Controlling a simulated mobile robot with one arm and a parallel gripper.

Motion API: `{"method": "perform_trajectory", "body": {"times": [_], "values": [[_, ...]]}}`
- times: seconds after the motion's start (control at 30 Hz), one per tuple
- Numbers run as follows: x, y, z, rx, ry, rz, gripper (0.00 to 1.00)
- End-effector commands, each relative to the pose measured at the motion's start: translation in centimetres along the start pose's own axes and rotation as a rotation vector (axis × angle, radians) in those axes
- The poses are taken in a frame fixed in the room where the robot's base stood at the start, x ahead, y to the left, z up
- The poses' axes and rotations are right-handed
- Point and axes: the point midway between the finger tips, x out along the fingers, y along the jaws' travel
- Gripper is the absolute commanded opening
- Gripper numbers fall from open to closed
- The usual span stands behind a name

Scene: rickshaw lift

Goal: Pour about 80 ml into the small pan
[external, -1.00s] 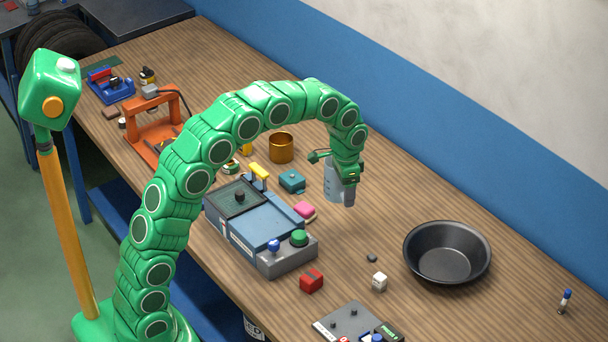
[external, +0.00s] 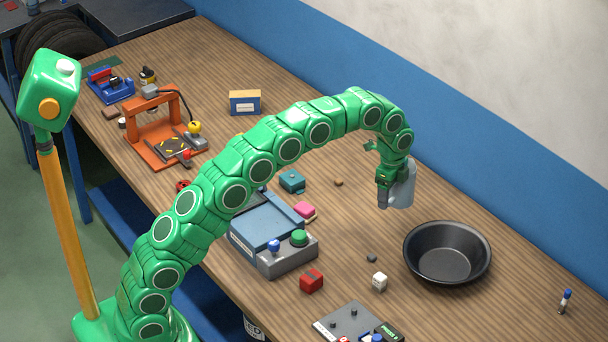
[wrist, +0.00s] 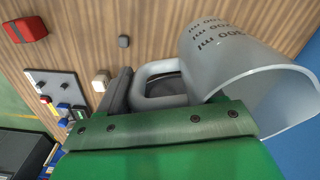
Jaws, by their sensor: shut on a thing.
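My gripper (external: 384,194) is shut on a pale measuring jug (external: 403,188) and holds it above the table, to the left of the pan and behind it. In the wrist view the jug (wrist: 208,60) shows its handle at the gripper, dark ml marks on its wall and its open mouth towards the lower right. I cannot tell how much liquid it holds. The black round pan (external: 447,279) stands on the table at the right, apart from the jug. Its visible inside looks dark and bare.
Near the pan lie a white cube (external: 379,282), a small dark block (external: 371,258) and a red block (external: 311,281). A blue-grey box with buttons (external: 265,226) stands to the left. A small blue-capped bottle (external: 565,300) stands far right. The blue wall runs behind.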

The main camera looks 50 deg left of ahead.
Motion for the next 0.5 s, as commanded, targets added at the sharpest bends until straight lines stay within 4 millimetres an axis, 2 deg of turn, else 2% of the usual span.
{"method": "perform_trajectory", "body": {"times": [0.5], "values": [[1.9, -2.9, -4.0, 0.446, -0.016, -0.001, 0.18]]}}
